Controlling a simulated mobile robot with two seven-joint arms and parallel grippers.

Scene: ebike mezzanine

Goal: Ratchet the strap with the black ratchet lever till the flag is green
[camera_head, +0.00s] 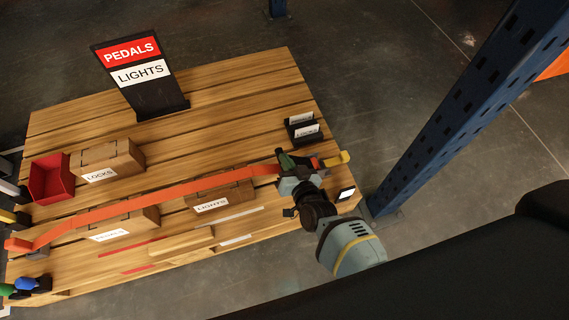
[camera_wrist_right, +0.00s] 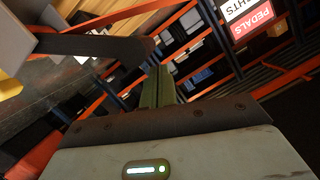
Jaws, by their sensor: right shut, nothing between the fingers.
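The orange strap (camera_head: 160,195) runs across the wooden pallet from the lower left to the right end, over several boxes. At its right end my right gripper (camera_head: 287,160) is shut, its green fingers together and empty, beside the ratchet. The ratchet is mostly hidden behind the gripper; a yellow part (camera_head: 338,158) and dark pieces show beyond the fingers. In the right wrist view the closed green fingers (camera_wrist_right: 158,86) sit near a long dark bar (camera_wrist_right: 95,46), probably the black ratchet lever, apart from it in the picture. I cannot make out the flag's colour.
A PEDALS/LIGHTS sign (camera_head: 140,72) stands at the pallet's back. A red bin (camera_head: 50,180) and a LOCKS box (camera_head: 108,160) are at left. A small black holder (camera_head: 303,127) is behind the ratchet. A blue rack post (camera_head: 450,110) rises close on the right.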

